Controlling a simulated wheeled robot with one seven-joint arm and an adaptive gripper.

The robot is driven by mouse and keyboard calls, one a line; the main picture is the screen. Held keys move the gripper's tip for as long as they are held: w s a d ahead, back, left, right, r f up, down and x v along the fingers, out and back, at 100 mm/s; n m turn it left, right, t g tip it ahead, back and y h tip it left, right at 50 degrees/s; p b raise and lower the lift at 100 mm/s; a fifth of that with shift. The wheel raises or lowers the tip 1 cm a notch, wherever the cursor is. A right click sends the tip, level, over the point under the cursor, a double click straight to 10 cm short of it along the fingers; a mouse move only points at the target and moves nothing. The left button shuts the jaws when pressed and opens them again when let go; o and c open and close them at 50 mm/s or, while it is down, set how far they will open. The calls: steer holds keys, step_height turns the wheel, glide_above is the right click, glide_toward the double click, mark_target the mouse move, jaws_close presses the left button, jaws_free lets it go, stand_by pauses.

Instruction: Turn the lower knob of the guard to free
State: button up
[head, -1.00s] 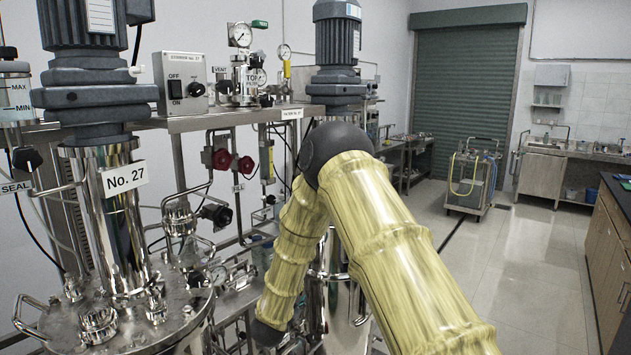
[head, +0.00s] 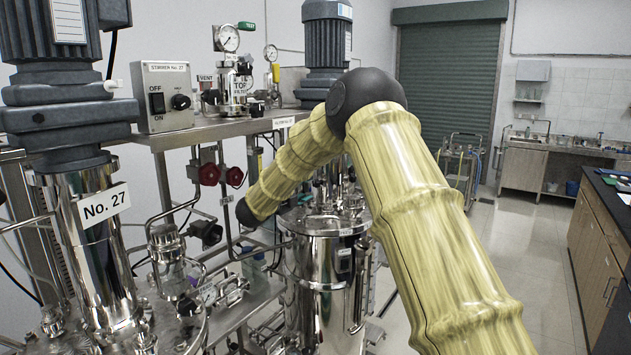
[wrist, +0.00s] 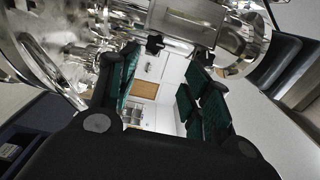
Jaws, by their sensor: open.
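My gripper (wrist: 165,72) is open in the wrist view, its two green-padded fingers apart with nothing between them. Beyond the fingertips is shiny metal equipment with a pale rectangular plate (wrist: 188,22). Two small black knob-like parts, one on the left (wrist: 155,43) and one on the right (wrist: 204,56), show near the fingertips. I cannot tell whether the plate is the guard or which part is its lower knob. No contact shows. In the head view my arm hides the gripper and part of the steel vessel (head: 318,275).
The vessel marked No. 27 (head: 95,235) stands at left, with its stirrer switch box (head: 163,97) above the frame. Red valve knobs (head: 209,174) and pipes crowd the skid. Open floor (head: 545,250) lies at right, before a dark-topped counter (head: 605,200).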

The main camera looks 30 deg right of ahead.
mark_target(315, 184)
steer(key=w+d, duration=0.1)
steer(key=w+d+f+p, duration=0.1)
steer(key=w, duration=0.1)
steer(key=shift+d+f, duration=0.1)
steer(key=shift+d, duration=0.15)
steer(key=d, duration=0.1)
steer(key=d+p, duration=0.1)
steer(key=d, duration=0.1)
steer(key=shift+w+d, duration=0.15)
steer(key=shift+w, duration=0.1)
steer(key=shift+d+r+p, duration=0.2)
steer(key=shift+r+p, duration=0.05)
steer(key=shift+p, duration=0.1)
steer(key=shift+w+d+f, duration=0.1)
steer(key=shift+w+f, duration=0.25)
steer(key=shift+w, duration=0.05)
steer(key=shift+s+d+r, duration=0.1)
steer(key=shift+s+d, duration=0.05)
steer(key=shift+s, duration=0.05)
steer(key=shift+c, duration=0.7)
steer(key=shift+r, duration=0.1)
steer(key=c, duration=0.9)
